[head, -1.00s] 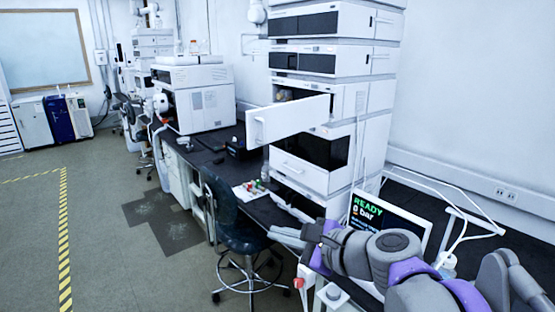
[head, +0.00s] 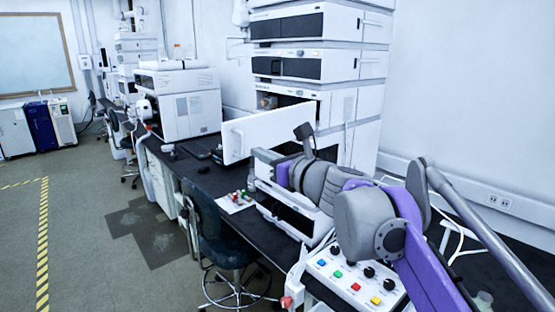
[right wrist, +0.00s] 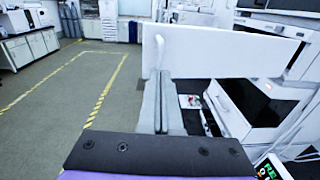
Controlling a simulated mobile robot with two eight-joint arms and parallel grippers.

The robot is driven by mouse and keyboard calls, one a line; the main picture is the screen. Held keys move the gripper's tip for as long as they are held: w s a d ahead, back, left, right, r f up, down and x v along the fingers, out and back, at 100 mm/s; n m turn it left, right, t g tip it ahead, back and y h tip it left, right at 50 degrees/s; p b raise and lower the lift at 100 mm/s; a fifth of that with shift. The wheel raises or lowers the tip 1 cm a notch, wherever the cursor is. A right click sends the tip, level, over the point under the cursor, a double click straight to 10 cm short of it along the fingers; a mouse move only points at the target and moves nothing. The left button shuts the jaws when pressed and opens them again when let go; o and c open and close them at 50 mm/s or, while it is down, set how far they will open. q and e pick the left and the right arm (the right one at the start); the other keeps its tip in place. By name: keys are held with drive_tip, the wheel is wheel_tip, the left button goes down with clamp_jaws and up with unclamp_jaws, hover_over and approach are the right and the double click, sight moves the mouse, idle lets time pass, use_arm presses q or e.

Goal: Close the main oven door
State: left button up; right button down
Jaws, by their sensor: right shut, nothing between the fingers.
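The main oven door (head: 268,132) is a white panel standing open, swung out from the instrument stack (head: 336,108) over the bench edge. It also fills the upper middle of the right wrist view (right wrist: 225,52), with a vertical handle (right wrist: 159,50) near its free left end. My right gripper (head: 256,152) is shut and empty, in front of the door near its lower edge. In the right wrist view its fingers (right wrist: 163,78) point up toward the handle end of the door. I cannot tell whether they touch it. My left gripper is out of view.
A black bench (head: 180,165) runs along the wall with other instruments (head: 180,100). A dark stool (head: 222,235) stands in front of it. A panel with coloured buttons (head: 350,280) is below my right arm. The floor at left (head: 90,220) is clear.

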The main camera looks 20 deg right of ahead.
sight(243, 145)
drive_tip(key=shift+x, duration=2.3)
